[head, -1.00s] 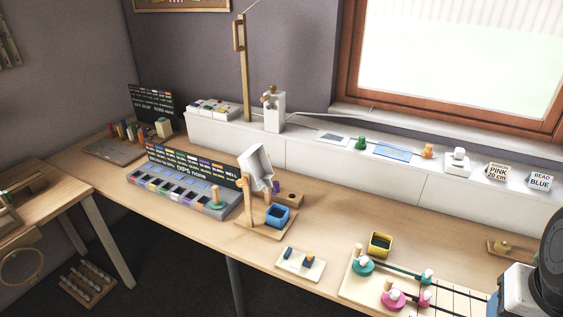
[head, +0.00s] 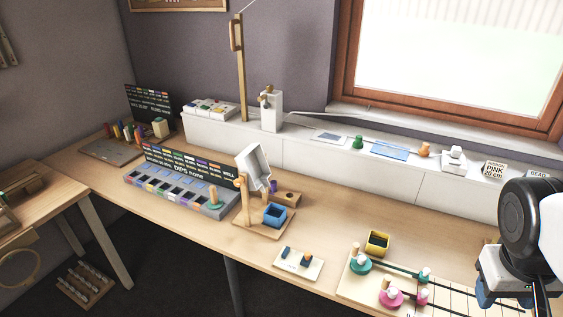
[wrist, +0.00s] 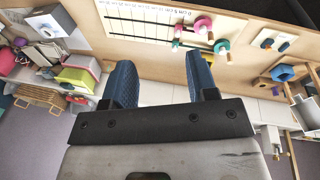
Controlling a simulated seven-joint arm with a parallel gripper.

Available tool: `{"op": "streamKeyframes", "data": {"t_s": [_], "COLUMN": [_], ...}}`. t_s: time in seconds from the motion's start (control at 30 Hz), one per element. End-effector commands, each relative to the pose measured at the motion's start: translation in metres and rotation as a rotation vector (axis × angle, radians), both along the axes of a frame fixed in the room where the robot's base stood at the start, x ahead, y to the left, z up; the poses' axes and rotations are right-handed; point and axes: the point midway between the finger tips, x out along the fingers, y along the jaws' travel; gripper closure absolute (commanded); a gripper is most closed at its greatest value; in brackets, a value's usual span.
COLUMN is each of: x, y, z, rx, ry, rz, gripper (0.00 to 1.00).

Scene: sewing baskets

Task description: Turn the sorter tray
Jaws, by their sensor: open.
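No label marks the sorter tray. A white tray (head: 253,165) is held tilted on a wooden stand (head: 252,223) above a blue cup (head: 275,215). A long grey tray (head: 170,190) with coloured compartments lies left of it, in front of a dark sign. My gripper (wrist: 163,85) is open and empty, its two blue fingers apart in the wrist view. In the head view it is at the far right, well away from both trays. The white tray (wrist: 304,108) and the blue cup (wrist: 284,73) also show at the wrist view's right edge.
A board (head: 350,282) with teal and pink spools and a yellow cup (head: 377,243) lie between my arm and the stand. A small white board (head: 299,263) lies near the front edge. A white ledge (head: 390,178) with cards runs along the back.

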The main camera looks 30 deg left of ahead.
Motion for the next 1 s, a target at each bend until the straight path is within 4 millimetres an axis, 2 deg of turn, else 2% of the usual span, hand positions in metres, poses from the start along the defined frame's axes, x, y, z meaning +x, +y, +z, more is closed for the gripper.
{"op": "streamKeyframes", "data": {"t_s": [0.37, 0.57, 0.77, 1.0], "x": [0.061, 0.096, 0.13, 0.169], "y": [0.028, 0.052, 0.084, 0.135], "z": [-0.008, -0.013, -0.018, -0.027], "rx": [-0.284, -0.443, -0.604, -0.808], "ry": [0.132, 0.192, 0.244, 0.298], "rz": [0.386, 0.589, 0.787, 1.02], "gripper": [0.47, 0.47, 0.47, 0.47]}}
